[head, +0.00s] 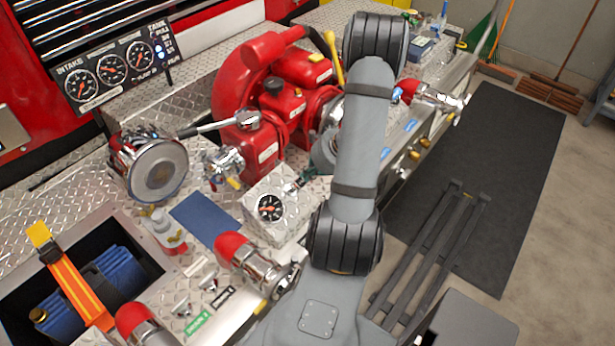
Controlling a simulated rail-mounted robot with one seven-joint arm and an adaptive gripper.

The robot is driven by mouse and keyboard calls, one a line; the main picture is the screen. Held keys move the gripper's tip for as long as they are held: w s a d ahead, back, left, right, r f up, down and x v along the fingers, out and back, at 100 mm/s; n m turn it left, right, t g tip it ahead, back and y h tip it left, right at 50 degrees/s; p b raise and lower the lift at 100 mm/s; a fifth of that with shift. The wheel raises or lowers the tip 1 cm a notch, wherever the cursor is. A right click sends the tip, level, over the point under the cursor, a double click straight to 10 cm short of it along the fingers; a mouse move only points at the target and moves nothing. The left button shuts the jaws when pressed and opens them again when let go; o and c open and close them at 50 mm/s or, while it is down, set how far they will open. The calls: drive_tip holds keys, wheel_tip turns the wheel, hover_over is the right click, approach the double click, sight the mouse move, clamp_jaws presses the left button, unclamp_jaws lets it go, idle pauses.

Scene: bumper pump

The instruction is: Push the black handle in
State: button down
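No plainly black handle can be made out. Two small metallic pull handles stand on the pump deck at the lower left: one handle (208,281) is close to a black label (223,297), and another handle (181,307) is close to a green label (198,323). Both look raised, but how far out they sit cannot be told. My grey arm crosses the middle of the view and folds back behind itself. What seems to be my gripper (297,184) shows as small dark parts left of the arm, near the gauge box. Its fingers are mostly hidden, and no contact with a handle shows.
A red pump (264,85), a round capped inlet (158,170), a gauge box (270,208) and a red-capped outlet (240,250) crowd the deck. A dark floor mat (520,130) lies right.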

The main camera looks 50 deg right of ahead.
sight(299, 181)
drive_tip(key=shift+w+f, duration=0.25)
drive_tip(key=shift+f, duration=0.1)
drive_tip(key=b+x, duration=0.6)
drive_tip(key=shift+f, duration=0.35)
drive_tip(key=shift+a+r, duration=0.1)
drive_tip(key=shift+r, duration=0.1)
drive_tip(key=shift+s+r+p, duration=0.1)
drive_tip(key=shift+r+p, duration=0.25)
drive_tip(key=shift+p, duration=0.1)
drive_tip(key=p+v, duration=0.5)
drive_tip(key=v, duration=0.8)
drive_tip(key=shift+s, duration=0.2)
